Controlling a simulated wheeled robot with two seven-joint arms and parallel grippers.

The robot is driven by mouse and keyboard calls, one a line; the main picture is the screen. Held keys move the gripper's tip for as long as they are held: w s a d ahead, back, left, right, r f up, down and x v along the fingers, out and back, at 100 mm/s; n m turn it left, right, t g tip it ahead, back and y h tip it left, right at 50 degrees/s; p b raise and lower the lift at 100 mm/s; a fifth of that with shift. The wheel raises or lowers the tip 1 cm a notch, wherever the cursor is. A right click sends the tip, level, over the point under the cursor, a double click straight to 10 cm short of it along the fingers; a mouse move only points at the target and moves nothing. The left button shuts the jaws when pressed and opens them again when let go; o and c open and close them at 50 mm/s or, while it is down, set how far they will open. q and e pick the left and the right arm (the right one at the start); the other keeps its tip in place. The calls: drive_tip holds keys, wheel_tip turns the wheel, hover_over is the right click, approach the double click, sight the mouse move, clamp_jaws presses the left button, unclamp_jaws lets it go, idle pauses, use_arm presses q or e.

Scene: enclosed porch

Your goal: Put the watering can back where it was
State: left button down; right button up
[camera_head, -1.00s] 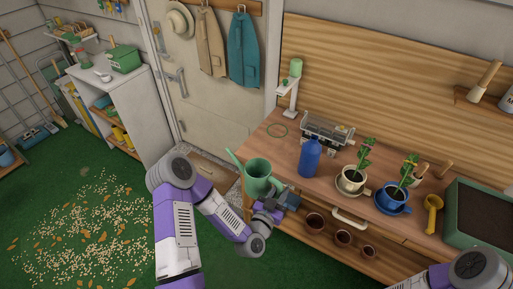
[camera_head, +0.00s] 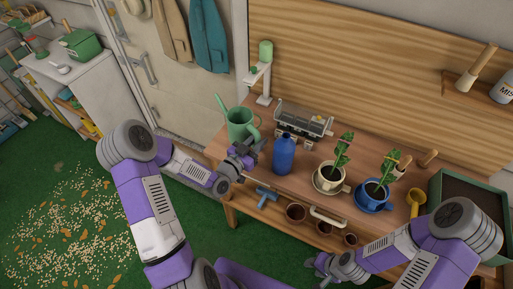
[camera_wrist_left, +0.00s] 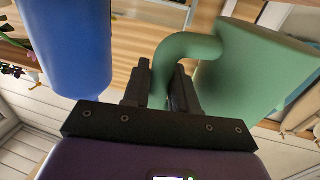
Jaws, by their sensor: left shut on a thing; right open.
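The green watering can (camera_head: 240,124) is upright at the left end of the wooden bench (camera_head: 295,181), its spout to the upper left. I cannot tell whether its base touches the bench top. My left gripper (camera_head: 254,148) is shut on its handle; the left wrist view shows the curved handle (camera_wrist_left: 185,48) between the fingers (camera_wrist_left: 160,92) and the can body (camera_wrist_left: 255,70) to the right. The thin green ring seen earlier on the bench is hidden now. My right gripper (camera_head: 325,266) is open and empty, low in front of the bench.
A blue bottle (camera_head: 284,156) stands just right of my left gripper. A green-topped dispenser (camera_head: 265,58) and a metal rack (camera_head: 304,122) stand behind. A cream potted cup (camera_head: 330,182), a blue one (camera_head: 371,201) and a soil tray (camera_head: 437,205) fill the right side.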

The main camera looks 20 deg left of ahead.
use_arm(q)
drive_tip(key=shift+f, duration=2)
drive_tip(key=shift+f+b, duration=0.25)
drive_tip(key=shift+b, duration=0.25)
drive_tip(key=c, duration=0.9)
unclamp_jaws()
drive_tip(key=shift+r, duration=0.15)
drive_tip(key=shift+r+p, duration=0.2)
drive_tip(key=shift+p, duration=0.25)
drive_tip(key=b+v, duration=0.1)
drive_tip(key=v, duration=1.1)
